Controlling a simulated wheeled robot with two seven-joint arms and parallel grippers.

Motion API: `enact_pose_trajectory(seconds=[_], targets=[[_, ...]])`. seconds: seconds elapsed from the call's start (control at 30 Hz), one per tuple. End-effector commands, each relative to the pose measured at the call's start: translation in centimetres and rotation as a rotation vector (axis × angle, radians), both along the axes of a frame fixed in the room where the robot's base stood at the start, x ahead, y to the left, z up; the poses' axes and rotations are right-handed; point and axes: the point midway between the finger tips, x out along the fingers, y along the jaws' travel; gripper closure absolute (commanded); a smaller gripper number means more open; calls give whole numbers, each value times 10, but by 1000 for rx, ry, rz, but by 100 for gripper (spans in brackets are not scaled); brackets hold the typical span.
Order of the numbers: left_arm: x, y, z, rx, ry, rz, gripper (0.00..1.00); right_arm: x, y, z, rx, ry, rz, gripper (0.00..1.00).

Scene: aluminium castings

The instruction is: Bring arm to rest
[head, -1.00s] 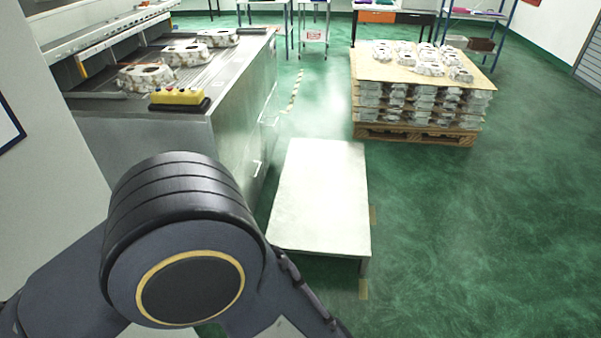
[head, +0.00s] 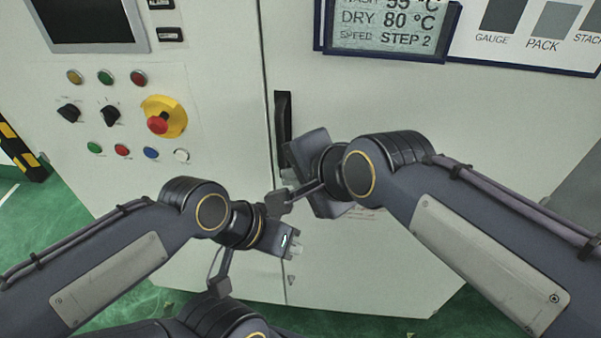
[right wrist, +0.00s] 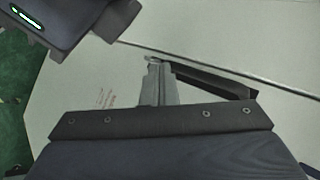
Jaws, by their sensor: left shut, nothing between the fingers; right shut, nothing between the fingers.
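In the head view my left gripper (head: 296,248) is the lower one, in front of the white machine cabinet. Its short fingers are together with nothing between them. My right gripper (head: 288,178) is above it, in front of the cabinet door near the black handle. In the right wrist view its fingers (right wrist: 155,82) are together and empty, with the handle (right wrist: 215,82) beside them. I cannot tell how wide the gap to the handle is. Part of my left gripper's housing, with a green light, shows at the top left of that view.
The white cabinet (head: 225,75) fills the background, with a red emergency stop (head: 158,123), several buttons and a dark screen (head: 85,20) at left. Its black door handle (head: 283,115) sticks out. A display (head: 390,25) hangs at upper right. Green floor (head: 50,225) shows at lower left.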

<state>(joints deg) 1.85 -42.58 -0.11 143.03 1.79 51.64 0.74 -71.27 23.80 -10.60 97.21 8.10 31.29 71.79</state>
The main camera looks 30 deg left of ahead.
Motion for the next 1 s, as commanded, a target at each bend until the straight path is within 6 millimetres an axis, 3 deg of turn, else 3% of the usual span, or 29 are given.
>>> enact_pose_trajectory(seconds=[0.17, 0.4, 0.47, 0.53, 0.67, 0.8, 0.87, 0.9, 1.0], targets=[[0, 0, -2, 0, 0, 0, 100, -11, -5, 11, 0, 0, 0, 100], [0, 0, -2, 0, 0, 0, 100, -10, -9, 13, -1, 0, -3, 100], [0, 0, -2, 0, 0, 0, 100, -5, -17, 13, -2, -3, -6, 100], [0, 0, -2, 0, 0, 0, 100, 9, -39, 14, -7, -13, -15, 100], [0, 0, -2, 0, 0, 0, 100, 43, -114, 11, -33, -51, -37, 100], [0, 0, -2, 0, 0, 0, 100, 60, -219, -6, -90, -121, -53, 100], [0, 0, -2, 0, 0, 0, 100, 57, -264, -17, -126, -153, -58, 100], [0, 0, -2, 0, 0, 0, 100, 52, -293, -25, -154, -177, -62, 100], [0, 0, -2, 0, 0, 0, 100, 27, -355, -50, -238, -234, -64, 100]])
